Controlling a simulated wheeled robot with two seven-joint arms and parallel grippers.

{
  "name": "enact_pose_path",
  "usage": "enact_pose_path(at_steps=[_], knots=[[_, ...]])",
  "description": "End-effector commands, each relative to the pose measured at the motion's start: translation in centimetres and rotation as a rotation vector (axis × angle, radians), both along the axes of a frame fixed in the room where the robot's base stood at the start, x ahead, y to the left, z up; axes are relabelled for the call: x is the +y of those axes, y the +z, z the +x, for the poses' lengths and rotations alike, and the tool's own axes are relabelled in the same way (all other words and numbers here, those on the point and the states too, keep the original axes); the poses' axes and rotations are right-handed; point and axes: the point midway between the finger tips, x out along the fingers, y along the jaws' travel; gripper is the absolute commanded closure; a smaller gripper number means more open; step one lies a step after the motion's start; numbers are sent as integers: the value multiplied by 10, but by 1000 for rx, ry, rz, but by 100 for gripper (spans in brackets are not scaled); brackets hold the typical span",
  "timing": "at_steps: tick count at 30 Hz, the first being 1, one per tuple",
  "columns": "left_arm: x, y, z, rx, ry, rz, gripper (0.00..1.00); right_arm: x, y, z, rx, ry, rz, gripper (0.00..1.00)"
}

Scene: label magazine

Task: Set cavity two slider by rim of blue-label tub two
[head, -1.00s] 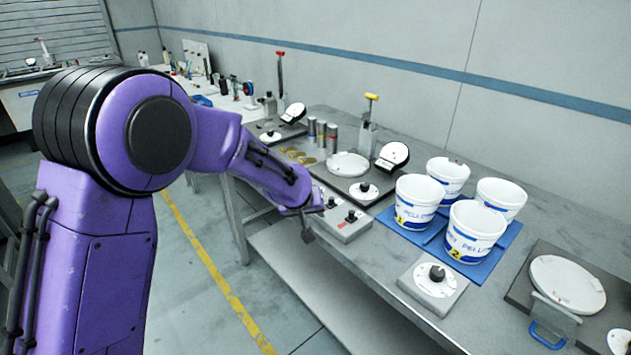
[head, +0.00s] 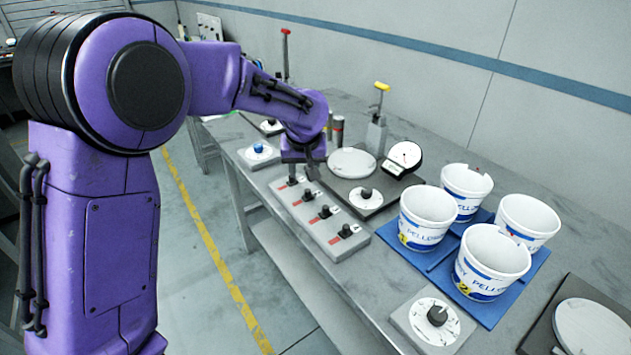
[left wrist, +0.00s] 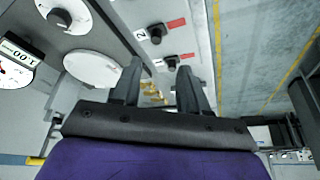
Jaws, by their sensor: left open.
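A long grey slider box (head: 335,240) carries several black knobs in a row beside red strips. The cavity two slider knob (head: 307,196) is second from the far left end; in the left wrist view (left wrist: 157,33) it shows beside a "2". The cavity one knob (left wrist: 172,62), beside a "1", is nearer the fingers. My left gripper (left wrist: 158,72) is open and empty, above the box's far end, apart from knob two. Blue-label tub two (head: 485,280), white with a yellow "2", stands upright on a blue mat. Its rim (head: 480,228) shows clearly. My right gripper is out of view.
A scale plate (head: 352,162) and gauge (head: 405,155) stand behind the box. A knobbed dial block (head: 437,318) sits at the bench front. Floor lies open left of the bench.

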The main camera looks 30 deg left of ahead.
Motion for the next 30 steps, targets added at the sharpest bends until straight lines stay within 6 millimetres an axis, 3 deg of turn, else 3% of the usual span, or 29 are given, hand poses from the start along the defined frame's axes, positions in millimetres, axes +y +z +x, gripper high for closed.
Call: enact_pose_path(at_steps=[12, 23, 24, 28, 30], knots=[[7, -79, 34, 2, -21, -2, 56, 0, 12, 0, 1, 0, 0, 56], [11, -91, 36, 0, -17, 0, 56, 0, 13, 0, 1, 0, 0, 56], [11, -90, 36, 0, -17, 0, 59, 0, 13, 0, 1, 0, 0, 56], [11, -90, 36, 0, -17, 0, 100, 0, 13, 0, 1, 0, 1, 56], [11, -90, 36, 0, -17, 0, 100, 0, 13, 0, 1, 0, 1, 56]])
